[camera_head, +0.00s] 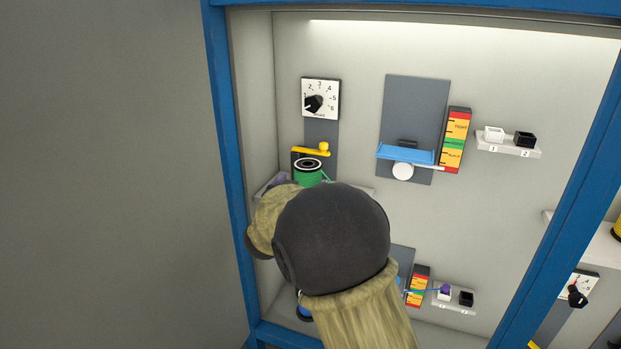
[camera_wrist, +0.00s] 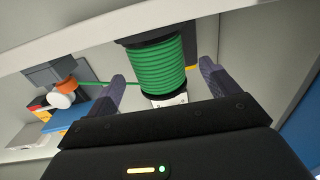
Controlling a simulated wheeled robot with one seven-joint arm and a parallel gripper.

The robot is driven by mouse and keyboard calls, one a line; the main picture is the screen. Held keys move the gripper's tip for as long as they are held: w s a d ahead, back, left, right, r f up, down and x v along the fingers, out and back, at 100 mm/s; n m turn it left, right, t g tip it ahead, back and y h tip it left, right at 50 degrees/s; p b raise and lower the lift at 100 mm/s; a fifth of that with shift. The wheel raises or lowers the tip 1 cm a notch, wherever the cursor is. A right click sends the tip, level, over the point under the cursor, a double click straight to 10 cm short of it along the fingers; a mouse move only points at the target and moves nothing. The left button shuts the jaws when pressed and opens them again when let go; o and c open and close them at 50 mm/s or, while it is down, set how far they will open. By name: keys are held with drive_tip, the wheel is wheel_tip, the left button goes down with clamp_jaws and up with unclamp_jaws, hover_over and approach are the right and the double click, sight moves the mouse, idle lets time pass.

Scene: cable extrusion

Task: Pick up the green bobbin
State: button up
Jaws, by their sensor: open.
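The green bobbin (camera_head: 308,178) sits upright at the left of the cabinet, below the yellow lever, with black flanges at its ends. In the wrist view the green bobbin (camera_wrist: 155,66) stands between the two fingers of my gripper (camera_wrist: 161,80). The gripper is open, with a finger on each side and a visible gap to the bobbin. A green cable (camera_wrist: 92,84) runs from the bobbin to the left. In the head view my arm hides most of the gripper and the space below the bobbin.
A yellow lever (camera_head: 312,151) lies just above the bobbin, under a dial (camera_head: 320,98). A blue plate (camera_head: 405,154) with a white knob (camera_head: 403,171) is to the right. The blue cabinet frame (camera_head: 226,130) stands close on the left. A small shelf (camera_head: 508,147) holds two cups.

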sight(304, 181)
drive_tip(key=p+x, duration=0.1)
drive_tip(key=x, duration=0.1)
drive_tip(key=p+x, duration=0.1)
drive_tip(key=x, duration=0.1)
drive_tip(key=shift+s+d+r, duration=0.1)
drive_tip(key=shift+d+r, duration=0.1)
drive_tip(key=shift+r, duration=0.05)
drive_tip(key=shift+w+d+f, duration=0.1)
drive_tip(key=shift+w+f, duration=0.05)
drive_tip(key=shift+w, duration=0.3)
drive_tip(key=shift+s, duration=0.1)
drive_tip(key=shift+c, duration=0.5)
drive_tip(key=c, duration=1.1)
